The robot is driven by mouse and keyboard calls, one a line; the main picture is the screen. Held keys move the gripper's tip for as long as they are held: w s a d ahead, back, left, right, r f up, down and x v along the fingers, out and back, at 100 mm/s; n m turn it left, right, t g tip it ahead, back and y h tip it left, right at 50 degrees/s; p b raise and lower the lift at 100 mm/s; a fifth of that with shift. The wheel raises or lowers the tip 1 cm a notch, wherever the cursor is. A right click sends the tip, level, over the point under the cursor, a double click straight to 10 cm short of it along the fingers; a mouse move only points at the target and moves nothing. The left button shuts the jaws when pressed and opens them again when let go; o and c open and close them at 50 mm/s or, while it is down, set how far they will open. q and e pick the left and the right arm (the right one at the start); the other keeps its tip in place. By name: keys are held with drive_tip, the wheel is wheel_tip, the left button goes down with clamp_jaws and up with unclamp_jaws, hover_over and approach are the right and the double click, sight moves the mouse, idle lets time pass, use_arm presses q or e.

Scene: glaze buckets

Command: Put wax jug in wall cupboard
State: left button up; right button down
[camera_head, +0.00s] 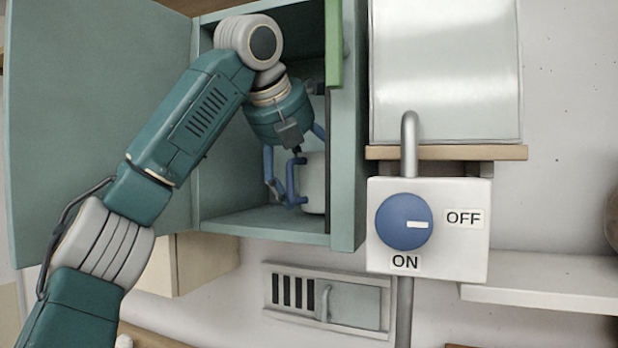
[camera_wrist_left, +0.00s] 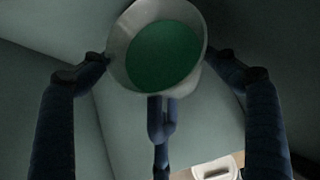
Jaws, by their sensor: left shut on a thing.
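The wall cupboard (camera_head: 270,221) is open, its teal door swung out to the left. My left gripper (camera_head: 293,182) reaches inside it from the front, its blue fingers shut on the white wax jug (camera_head: 315,185). The jug is in the right part of the cupboard, low over its floor; I cannot tell whether it touches. The front post partly hides it. In the left wrist view the jug (camera_wrist_left: 121,62) shows from above with green wax inside, between the fingertips of the gripper (camera_wrist_left: 160,72). My right gripper is not in view.
The open door (camera_head: 95,120) stands left of my arm. A switch box with a blue knob (camera_head: 403,221) and pipe is right of the cupboard. A wall vent (camera_head: 326,300) is below. A metal panel (camera_head: 445,70) and a white shelf (camera_head: 545,292) are at the right.

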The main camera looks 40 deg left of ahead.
use_arm(q)
drive_tip(key=shift+f, duration=0.45)
drive_tip(key=o, duration=1.6)
drive_tip(key=shift+o, duration=0.2)
drive_tip(key=shift+s, duration=0.1)
drive_tip(key=v, duration=1.2)
